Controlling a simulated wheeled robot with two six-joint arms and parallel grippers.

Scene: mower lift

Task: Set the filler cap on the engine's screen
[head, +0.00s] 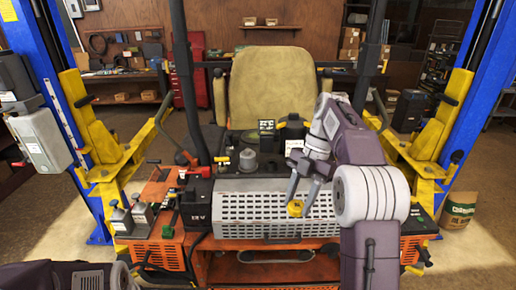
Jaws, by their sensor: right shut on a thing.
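The engine's screen (245,212) is the light grey slotted panel at the front of the orange machine. The filler cap (295,208) is small, round and yellow. My right gripper (299,201) points down over the right half of the screen and is shut on the cap. In the picture the cap lies over the screen's slots; whether it touches the panel or hangs just above it I cannot tell. Only a part of my left arm shows at the bottom left; its gripper is out of view.
A tan seat (272,88) stands behind the engine. A grey round part (248,161) and a black box (195,204) stand near the screen. Blue lift posts (62,95) with yellow arms flank the machine. The left half of the screen is clear.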

